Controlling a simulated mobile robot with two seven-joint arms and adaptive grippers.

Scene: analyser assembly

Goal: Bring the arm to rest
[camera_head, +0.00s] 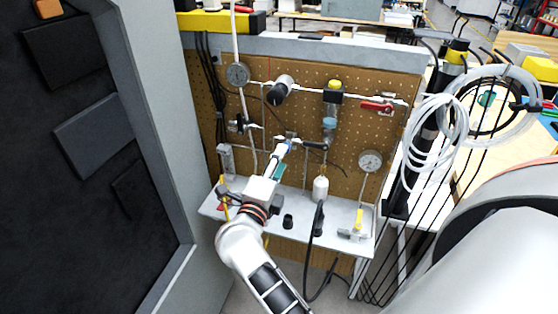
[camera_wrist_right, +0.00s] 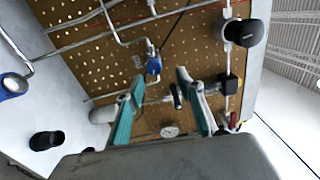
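My right arm comes up from the bottom of the head view. Its gripper (camera_head: 281,158) is in front of the pegboard panel (camera_head: 385,136), by the pipework in the middle. In the wrist view the two teal-padded fingers of the right gripper (camera_wrist_right: 160,78) stand apart with nothing held between them. A blue fitting (camera_wrist_right: 153,67) on a pipe shows in the gap between the fingertips; I cannot tell how far beyond them it is. A black-handled part (camera_wrist_right: 178,96) is also seen between the fingers. My left gripper is not in view.
A grey shelf (camera_head: 338,217) below the panel bears a black cap (camera_head: 288,221) and a yellow-handled valve (camera_head: 357,222). Gauges (camera_head: 237,74) and a red-handled valve (camera_head: 376,106) are on the panel. A dark cabinet (camera_head: 75,200) stands close at left; coiled tubing (camera_head: 432,140) hangs at right.

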